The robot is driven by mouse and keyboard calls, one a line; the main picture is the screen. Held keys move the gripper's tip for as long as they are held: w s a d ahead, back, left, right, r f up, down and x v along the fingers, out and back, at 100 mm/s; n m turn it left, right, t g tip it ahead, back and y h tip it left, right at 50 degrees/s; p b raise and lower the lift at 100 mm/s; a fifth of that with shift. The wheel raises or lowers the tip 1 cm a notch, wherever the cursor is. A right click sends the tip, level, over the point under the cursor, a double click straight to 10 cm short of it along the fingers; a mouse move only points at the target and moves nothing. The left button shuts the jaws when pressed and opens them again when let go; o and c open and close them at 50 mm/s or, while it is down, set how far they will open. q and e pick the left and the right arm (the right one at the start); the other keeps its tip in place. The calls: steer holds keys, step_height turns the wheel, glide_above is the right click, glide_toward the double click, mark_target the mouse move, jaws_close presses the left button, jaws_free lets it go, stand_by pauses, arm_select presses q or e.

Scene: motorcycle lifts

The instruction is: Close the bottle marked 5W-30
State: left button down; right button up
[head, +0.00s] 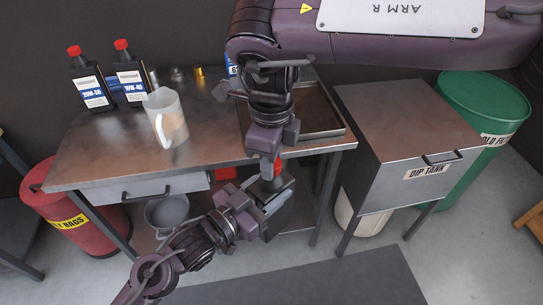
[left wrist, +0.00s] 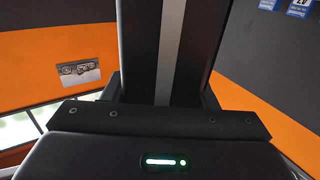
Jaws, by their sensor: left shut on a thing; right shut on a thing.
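A dark bottle (head: 284,209) is held tilted in front of the bench's front edge. My left gripper (head: 247,213), coming from the lower left, is shut on it. No label can be read on it, so I cannot confirm the 5W-30 mark. My right gripper (head: 272,153) reaches down from above and is shut on a red cap (head: 277,167) right over the bottle's top. I cannot tell whether the cap sits on the neck, as the gripper hides the join. The left wrist view does not show the bottle or the gripper's fingers.
Bottles marked 20W-50 (head: 92,92) and 10W-40 (head: 132,85), both red-capped, stand at the bench's (head: 95,150) back left near a measuring jug (head: 166,120). A tray (head: 325,130) lies at the right end. The dip tank (head: 415,160) stands right of the bench.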

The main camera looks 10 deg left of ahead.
steer(key=m, duration=0.7)
steer(key=shift+a+m, duration=0.1)
steer(key=shift+m, duration=0.3)
steer(key=m, duration=0.6)
steer(key=shift+m, duration=0.3)
steer(key=m, duration=0.6)
steer(key=shift+m, duration=0.3)
steer(key=m, duration=0.6)
steer(key=shift+w, duration=0.1)
steer(key=o, duration=1.2)
steer(key=shift+c, duration=0.2)
step_height(320, 180, up, 12)
steer(key=shift+f, duration=0.1)
